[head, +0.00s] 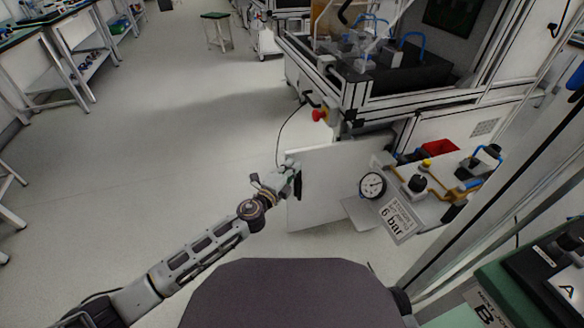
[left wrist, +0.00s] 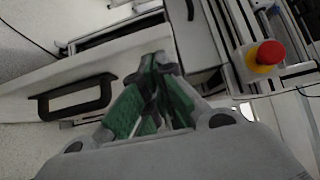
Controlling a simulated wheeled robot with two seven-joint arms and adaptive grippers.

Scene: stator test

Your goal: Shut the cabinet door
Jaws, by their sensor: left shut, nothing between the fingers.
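The cabinet door (head: 330,190) is a pale flat panel standing open below the workstation, swung out toward me. My left gripper (head: 292,178) is at the door's left edge, near its dark handle (head: 298,186); whether it touches the panel I cannot tell. In the left wrist view the left gripper (left wrist: 158,68) has its green-padded fingers shut with nothing between them. The black handle (left wrist: 75,98) lies to the left of the fingers there, on the door panel (left wrist: 40,78). My right gripper is in neither view.
A red emergency stop button (head: 319,115) juts from the workstation corner above the door. A gauge (head: 372,185) and valve panel with a "6 bar" sign (head: 398,221) sit right of the door. Open floor (head: 180,150) lies to the left.

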